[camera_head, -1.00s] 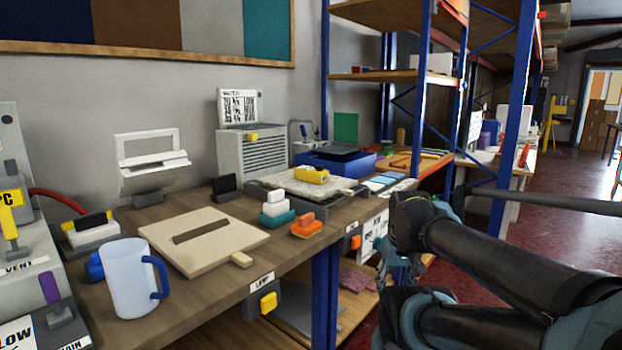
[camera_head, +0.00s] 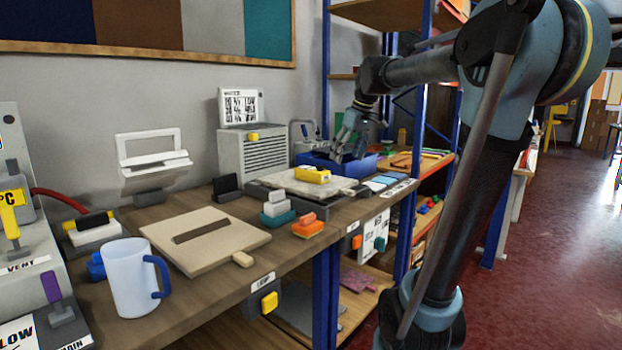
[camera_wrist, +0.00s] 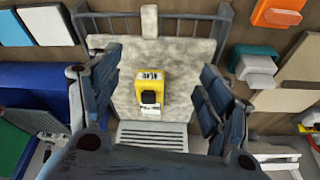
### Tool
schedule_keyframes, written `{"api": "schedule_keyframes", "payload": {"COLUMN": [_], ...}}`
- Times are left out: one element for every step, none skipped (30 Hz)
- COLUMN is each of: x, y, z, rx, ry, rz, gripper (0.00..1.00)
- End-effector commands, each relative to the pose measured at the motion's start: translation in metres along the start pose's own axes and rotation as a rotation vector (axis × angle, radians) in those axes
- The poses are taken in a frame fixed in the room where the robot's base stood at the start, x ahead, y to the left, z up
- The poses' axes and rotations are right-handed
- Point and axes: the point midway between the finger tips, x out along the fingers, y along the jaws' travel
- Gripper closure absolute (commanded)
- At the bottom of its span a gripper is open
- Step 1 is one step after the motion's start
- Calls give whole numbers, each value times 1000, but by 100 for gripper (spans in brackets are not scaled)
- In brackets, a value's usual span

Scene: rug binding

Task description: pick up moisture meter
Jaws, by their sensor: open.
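The moisture meter seems to be the small yellow device (camera_head: 313,175) with a dark part on its face. It lies on a pale speckled slab in a dark tray (camera_head: 268,187) on the workbench. In the wrist view the yellow device (camera_wrist: 150,92) sits between my spread fingers, lower than them and apart from them. My gripper (camera_head: 347,150) is open and empty, above and behind the device near the blue bin. It also shows in the wrist view (camera_wrist: 160,95), with one finger on each side.
A blue bin (camera_head: 372,163) stands just behind the tray. A grey vented unit (camera_head: 250,155) stands at the wall. Orange and teal blocks (camera_head: 308,228) lie in front. A beige board (camera_head: 180,250) and a mug (camera_head: 130,285) are nearer. A blue shelf post (camera_head: 325,75) rises behind.

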Motion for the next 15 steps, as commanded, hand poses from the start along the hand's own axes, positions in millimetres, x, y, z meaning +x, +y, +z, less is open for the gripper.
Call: {"api": "schedule_keyframes", "payload": {"x": [-6, -8, -12, -14, -16, -18, -20, -21, -22, -23, -24, -24, -24, -24, -22], "y": [3, 4, 5, 6, 7, 8, 8, 9, 9, 10, 10, 10, 10, 10, 10], "z": [-24, -36, -50, -60, -70, -82, -90, -97, -105, -110, -114, -119, -122, -124, -126], "rx": [-34, -54, -79, -97, -113, -134, -147, -160, -175, -184, -191, -199, -205, -208, -212], "ry": [9, 14, 20, 25, 29, 35, 39, 42, 46, 49, 51, 54, 55, 56, 57], "rz": [-10, -16, -22, -26, -31, -36, -40, -43, -46, -48, -50, -52, -53, -54, -55], "gripper": [28, 28, 28, 28, 28, 28, 28, 28, 28, 28, 28, 28, 28, 28, 28]}}
